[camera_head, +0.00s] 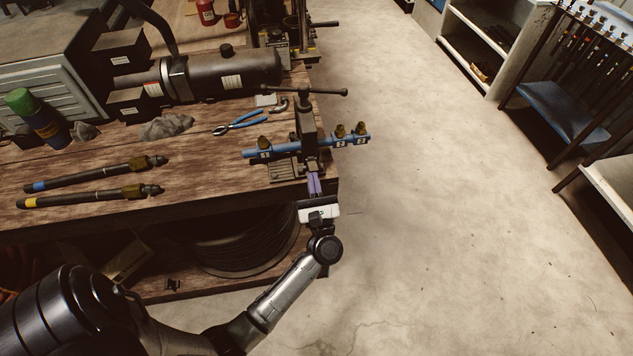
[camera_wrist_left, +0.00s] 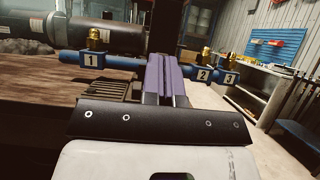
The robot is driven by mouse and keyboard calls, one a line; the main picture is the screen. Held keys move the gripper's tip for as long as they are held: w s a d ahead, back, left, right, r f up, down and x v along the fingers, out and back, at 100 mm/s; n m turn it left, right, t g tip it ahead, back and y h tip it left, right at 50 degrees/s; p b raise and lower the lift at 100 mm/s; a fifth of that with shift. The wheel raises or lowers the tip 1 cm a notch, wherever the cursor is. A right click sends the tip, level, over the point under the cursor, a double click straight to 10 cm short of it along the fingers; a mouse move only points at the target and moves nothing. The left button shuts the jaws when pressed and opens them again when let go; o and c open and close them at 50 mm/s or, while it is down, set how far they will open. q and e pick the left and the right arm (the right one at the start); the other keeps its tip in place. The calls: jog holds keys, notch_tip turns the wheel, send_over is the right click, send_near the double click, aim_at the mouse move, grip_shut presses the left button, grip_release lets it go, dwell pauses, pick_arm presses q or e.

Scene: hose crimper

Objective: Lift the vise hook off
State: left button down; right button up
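A dark vise (camera_head: 307,126) with a long bar handle (camera_head: 318,92) stands at the bench's right front corner. A blue manifold pipe (camera_head: 290,149) with brass fittings and tags 1, 2 and 3 runs across at the vise; it also shows in the left wrist view (camera_wrist_left: 120,62). My left gripper (camera_head: 314,178) is just in front of the vise, below the pipe. Its purple fingers (camera_wrist_left: 166,72) are close together and cover part of the vise and pipe. Whether anything is between them is hidden. I cannot make out a separate hook. My right gripper is not in view.
On the wooden bench (camera_head: 200,187) lie two hoses with brass ends (camera_head: 90,196), blue pliers (camera_head: 241,123) and a black cylinder machine (camera_head: 225,77). A cable spool (camera_head: 240,240) sits below. The floor (camera_head: 430,200) to the right is clear.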

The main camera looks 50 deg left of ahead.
pick_arm(q)
jog(key=shift+r, duration=0.4)
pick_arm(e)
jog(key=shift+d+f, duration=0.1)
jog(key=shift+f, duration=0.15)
pick_arm(q)
jog(key=shift+r+b, duration=0.25)
jog(key=shift+b, duration=0.05)
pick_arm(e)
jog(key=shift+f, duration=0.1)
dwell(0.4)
